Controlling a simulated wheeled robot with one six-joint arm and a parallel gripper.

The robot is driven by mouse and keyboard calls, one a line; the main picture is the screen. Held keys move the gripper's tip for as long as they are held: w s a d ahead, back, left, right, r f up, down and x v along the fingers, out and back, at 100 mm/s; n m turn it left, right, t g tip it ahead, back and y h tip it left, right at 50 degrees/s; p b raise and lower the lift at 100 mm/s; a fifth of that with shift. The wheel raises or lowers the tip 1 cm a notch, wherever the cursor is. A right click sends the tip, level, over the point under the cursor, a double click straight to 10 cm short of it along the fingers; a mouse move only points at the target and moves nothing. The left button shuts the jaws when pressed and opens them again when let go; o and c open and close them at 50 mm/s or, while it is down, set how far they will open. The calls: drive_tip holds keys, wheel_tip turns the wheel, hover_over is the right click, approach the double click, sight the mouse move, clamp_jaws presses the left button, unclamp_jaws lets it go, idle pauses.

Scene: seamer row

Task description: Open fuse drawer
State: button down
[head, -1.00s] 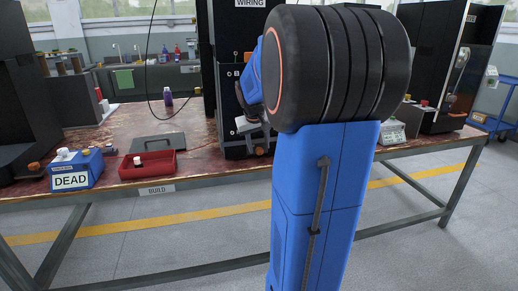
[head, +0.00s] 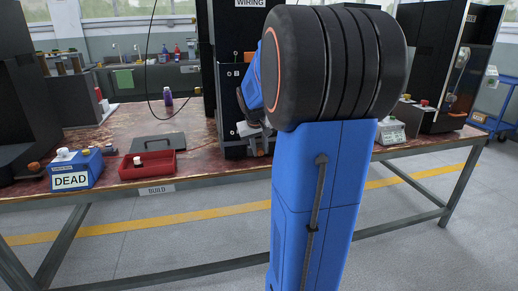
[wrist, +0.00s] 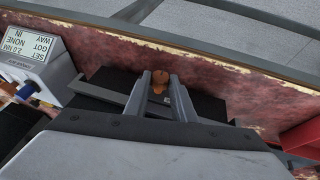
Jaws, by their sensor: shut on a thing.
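The fuse drawer belongs to the black cabinet (head: 232,110) under the WIRING sign in the head view. In the wrist view a grey drawer edge (wrist: 104,94) shows beside my fingers, close to the table's front edge. An orange-brown knob (wrist: 159,76) sits between the tips of my gripper (wrist: 158,83). The two fingers are shut on this knob, one on each side. In the head view my gripper (head: 257,135) is at the cabinet's low front, partly hidden by my arm. The drawer's inside is hidden, and I cannot tell how far it stands out.
A red tray (head: 165,172), a blue DEAD box (head: 76,175) and a flat dark case (head: 158,142) lie left on the worn red table. A pale labelled box (head: 391,133) stands right of my arm; one also shows close by in the wrist view (wrist: 45,60). Floor in front is clear.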

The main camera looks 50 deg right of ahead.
drive_tip(key=s+a, duration=0.2)
drive_tip(key=s, duration=0.1)
drive_tip(key=s+a, duration=0.1)
drive_tip(key=s, duration=0.1)
drive_tip(key=c, duration=1.5)
unclamp_jaws()
drive_tip(key=v, duration=1.7)
drive_tip(key=shift+a+r, duration=0.1)
drive_tip(key=shift+r, duration=0.1)
drive_tip(key=s+a+f+n+y, duration=0.1)
drive_tip(key=s+a+f, duration=0.3)
drive_tip(key=a, duration=0.5)
drive_tip(key=s+a+f+n+t+y, duration=0.1)
drive_tip(key=s+a+f+n, duration=0.2)
drive_tip(key=a+f, duration=0.5)
drive_tip(key=s+a+f+n+t+y, duration=0.1)
drive_tip(key=s+a+f+y, duration=0.1)
drive_tip(key=s+a+f, duration=0.3)
drive_tip(key=shift+s+a+f+n, duration=0.15)
drive_tip(key=shift+a+f, duration=0.2)
drive_tip(key=shift+a, duration=0.45)
drive_tip(key=shift+s+a+f+n, duration=0.1)
drive_tip(key=shift+a+f, duration=0.25)
drive_tip(key=shift+a, duration=0.4)
drive_tip(key=shift+s+a+f+n, duration=0.15)
drive_tip(key=shift+a+f, duration=0.2)
drive_tip(key=shift+a, duration=0.45)
